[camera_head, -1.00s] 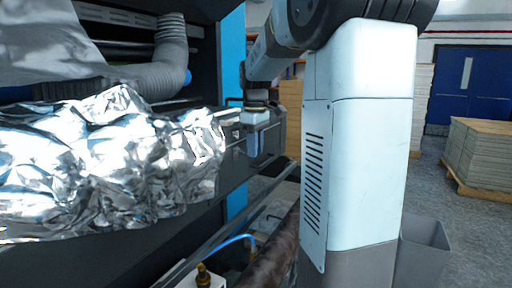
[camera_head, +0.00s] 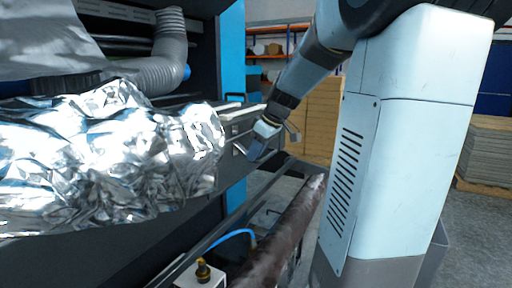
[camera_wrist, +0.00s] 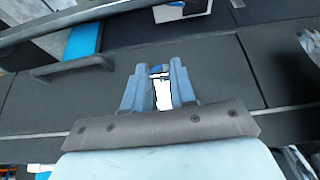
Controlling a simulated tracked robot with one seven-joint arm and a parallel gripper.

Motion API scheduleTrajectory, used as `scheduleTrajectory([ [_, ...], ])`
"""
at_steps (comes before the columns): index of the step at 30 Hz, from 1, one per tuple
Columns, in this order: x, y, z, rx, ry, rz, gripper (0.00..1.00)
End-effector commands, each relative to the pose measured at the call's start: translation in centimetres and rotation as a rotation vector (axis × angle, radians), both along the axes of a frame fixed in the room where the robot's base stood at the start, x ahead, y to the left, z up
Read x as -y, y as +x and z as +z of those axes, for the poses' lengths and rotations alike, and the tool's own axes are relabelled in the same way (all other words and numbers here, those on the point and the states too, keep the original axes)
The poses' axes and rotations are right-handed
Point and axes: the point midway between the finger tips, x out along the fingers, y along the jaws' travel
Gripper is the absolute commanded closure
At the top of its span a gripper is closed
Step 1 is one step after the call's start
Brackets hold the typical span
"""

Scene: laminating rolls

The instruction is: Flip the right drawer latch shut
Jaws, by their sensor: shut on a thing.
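My gripper (camera_head: 258,146) is at the dark drawer front (camera_head: 232,168), just right of the foil-covered roll, with its fingers tilted down and to the left. In the wrist view its two blue fingers (camera_wrist: 160,88) are close together over a dark panel. A small bright white piece, which I take to be the right drawer latch (camera_wrist: 162,95), shows between them, and the fingers are shut on it. How far the latch is turned cannot be told, as the fingers cover most of it.
A crumpled foil-covered roll (camera_head: 110,165) fills the left side, close to my gripper. A dark bar handle (camera_wrist: 72,69) sits left of the fingers. A brown roll (camera_head: 290,235) lies below on the right. Cardboard stacks (camera_head: 318,115) stand behind.

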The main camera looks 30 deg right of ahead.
Motion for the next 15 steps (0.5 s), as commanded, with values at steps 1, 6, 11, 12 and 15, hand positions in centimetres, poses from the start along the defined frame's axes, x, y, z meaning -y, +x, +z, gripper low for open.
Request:
scheduleTrajectory([
  [1, 0.2, -0.1, -0.3, 0.028, 0.019, -0.007, 1.0],
  [6, 0.2, 0.1, -1.1, 0.127, 0.083, -0.007, 1.0],
  [11, 0.0, 0.3, -1.9, 0.215, 0.143, -0.007, 1.0],
  [12, 0.0, 0.3, -2.1, 0.237, 0.156, -0.008, 1.0],
  [15, -0.1, 0.5, -2.5, 0.292, 0.195, -0.009, 1.0],
])
